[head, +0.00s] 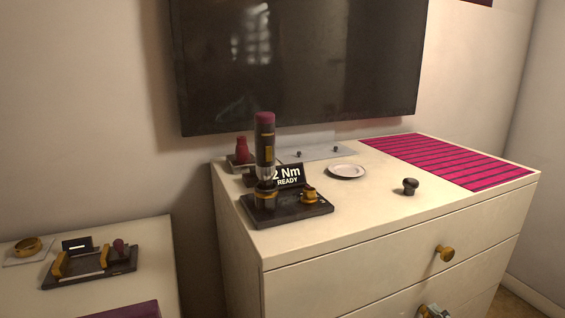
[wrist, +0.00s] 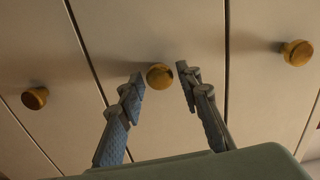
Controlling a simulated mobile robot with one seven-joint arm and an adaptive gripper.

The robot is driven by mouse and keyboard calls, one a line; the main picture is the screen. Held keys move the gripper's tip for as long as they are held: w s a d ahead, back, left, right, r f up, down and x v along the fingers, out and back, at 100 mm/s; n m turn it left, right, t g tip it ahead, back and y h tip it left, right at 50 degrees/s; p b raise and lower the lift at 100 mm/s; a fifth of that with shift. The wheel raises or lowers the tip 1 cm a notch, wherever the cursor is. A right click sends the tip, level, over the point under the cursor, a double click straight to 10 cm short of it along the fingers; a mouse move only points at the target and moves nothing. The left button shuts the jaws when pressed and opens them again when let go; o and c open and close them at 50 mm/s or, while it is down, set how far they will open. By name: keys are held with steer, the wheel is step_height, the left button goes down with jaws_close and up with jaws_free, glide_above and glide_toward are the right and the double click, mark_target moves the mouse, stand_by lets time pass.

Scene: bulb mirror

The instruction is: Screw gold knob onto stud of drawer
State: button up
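In the wrist view, a round gold knob (wrist: 159,76) is at the face of the middle drawer shown. My gripper (wrist: 160,74) is open, with one finger on each side of this knob. A gap shows between the knob and each fingertip. Whether the knob lies between the tips or just beyond them, I cannot tell. No bare stud is visible. In the head view, my gripper (head: 432,312) is partly in sight at the bottom edge, in front of a lower drawer. A gold knob (head: 445,253) sits on the upper drawer (head: 370,268).
Two other gold knobs, left (wrist: 35,97) and right (wrist: 296,52), stick out from neighbouring drawers. The dresser top bears a black torque tool stand (head: 285,212) with a "2 Nm READY" sign, a white saucer (head: 347,171), a dark knob (head: 410,186) and a striped mat (head: 450,160).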

steer(key=shift+c, duration=0.4)
steer(key=c, duration=0.7)
steer(key=shift+w+r+m+p, duration=0.1)
steer(key=shift+r+m+p, duration=0.05)
steer(key=shift+m+p, duration=0.65)
steer(key=shift+c, duration=0.2)
steer(key=shift+m+p, duration=0.85)
steer(key=shift+m, duration=0.85)
steer(key=shift+m+p, duration=0.5)
steer(key=shift+m, duration=0.1)
steer(key=shift+m+p, duration=1)
steer(key=shift+m, duration=1)
